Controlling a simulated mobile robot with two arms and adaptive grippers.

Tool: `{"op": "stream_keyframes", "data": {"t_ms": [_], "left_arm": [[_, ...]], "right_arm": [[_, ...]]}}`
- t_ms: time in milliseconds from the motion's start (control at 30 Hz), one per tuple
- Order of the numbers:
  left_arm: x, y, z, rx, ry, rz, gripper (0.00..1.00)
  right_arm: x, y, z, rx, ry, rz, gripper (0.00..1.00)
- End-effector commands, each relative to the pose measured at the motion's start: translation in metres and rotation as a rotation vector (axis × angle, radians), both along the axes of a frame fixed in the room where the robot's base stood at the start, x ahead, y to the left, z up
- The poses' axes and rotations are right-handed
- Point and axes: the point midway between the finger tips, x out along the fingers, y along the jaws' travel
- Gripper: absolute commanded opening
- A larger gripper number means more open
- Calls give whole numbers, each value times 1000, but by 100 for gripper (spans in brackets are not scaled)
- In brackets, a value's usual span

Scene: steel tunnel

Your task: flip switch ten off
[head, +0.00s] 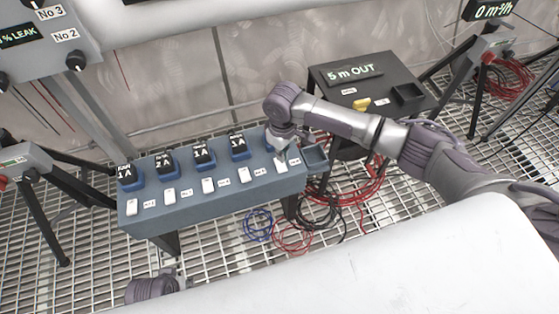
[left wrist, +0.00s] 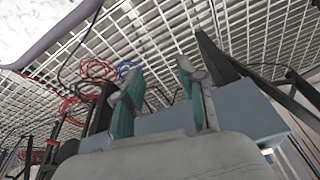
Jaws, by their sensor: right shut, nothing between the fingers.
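A blue-grey bench (head: 235,201) carries a row of white rocker switches with small labels that I cannot read clearly. The rightmost switch (head: 282,167) sits under my right gripper (head: 280,155). The right gripper is shut and empty, pointing down at this switch; its fingertips are at or just above it, and I cannot tell whether they touch. The gripper partly hides the switch, and its position is unclear. In the left wrist view my left gripper (left wrist: 157,88) has its two teal fingers apart with nothing between them.
Several blue meter blocks (head: 204,157) stand along the bench's back. A small open tray (head: 316,157) is at its right end. A dark panel reading 5 m OUT (head: 352,72) stands behind. Red and blue cables (head: 292,238) lie on the grating floor.

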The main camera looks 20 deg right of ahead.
Motion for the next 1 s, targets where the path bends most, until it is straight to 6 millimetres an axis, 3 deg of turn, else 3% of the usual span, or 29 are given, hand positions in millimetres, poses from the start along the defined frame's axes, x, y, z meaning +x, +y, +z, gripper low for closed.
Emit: {"op": "stream_keyframes", "data": {"t_ms": [1000], "left_arm": [[-27, 3, -75, 4, 45, -8, 40]], "right_arm": [[0, 0, 19, -1, 1, 0, 0]]}}
